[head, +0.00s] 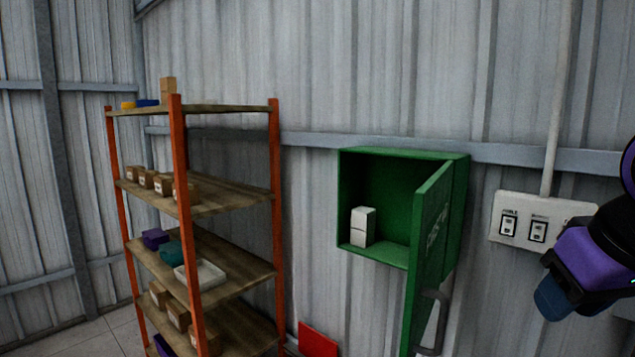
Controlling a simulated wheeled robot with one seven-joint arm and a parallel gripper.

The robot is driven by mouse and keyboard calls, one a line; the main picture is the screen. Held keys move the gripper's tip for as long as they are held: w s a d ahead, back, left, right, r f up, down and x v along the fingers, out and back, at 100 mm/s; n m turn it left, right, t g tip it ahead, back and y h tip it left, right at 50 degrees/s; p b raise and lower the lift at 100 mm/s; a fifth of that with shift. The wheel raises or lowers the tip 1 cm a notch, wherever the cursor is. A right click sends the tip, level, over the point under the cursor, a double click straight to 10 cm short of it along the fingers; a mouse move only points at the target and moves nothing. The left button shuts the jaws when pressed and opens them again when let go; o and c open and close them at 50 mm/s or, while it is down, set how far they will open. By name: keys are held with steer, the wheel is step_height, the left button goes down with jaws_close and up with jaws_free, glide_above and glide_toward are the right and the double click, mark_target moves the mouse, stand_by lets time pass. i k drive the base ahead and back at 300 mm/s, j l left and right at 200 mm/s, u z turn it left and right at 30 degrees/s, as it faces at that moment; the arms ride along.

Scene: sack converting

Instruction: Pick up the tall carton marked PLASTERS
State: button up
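A white carton (362,226) stands upright inside the open green wall cabinet (462,205), near its left side. A dark line crosses its front, and I cannot tell whether it is one tall carton or two stacked ones. No PLASTERS marking is readable at this size. The cabinet door (428,255) is swung out toward me on the right, with pale lettering and a grey handle (434,322). Part of my purple and black arm shows at the right edge, well apart from the carton. I cannot make out my gripper's fingers.
An orange-post shelf rack (187,225) stands left of the cabinet, holding small brown boxes and a white tray (200,273). A switch panel (522,221) is on the corrugated wall at right. A red panel (318,340) is low below the cabinet.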

mark_target(168, 85)
steer(key=i+j+u, duration=0.1)
steer(key=j+u, duration=0.2)
steer(key=i+j+u, duration=0.15)
steer(key=j+u, duration=0.2)
steer(key=i+j+u, duration=0.1)
steer(key=i+j, duration=0.25)
steer(key=i+z, duration=0.55)
steer(key=i, duration=0.15)
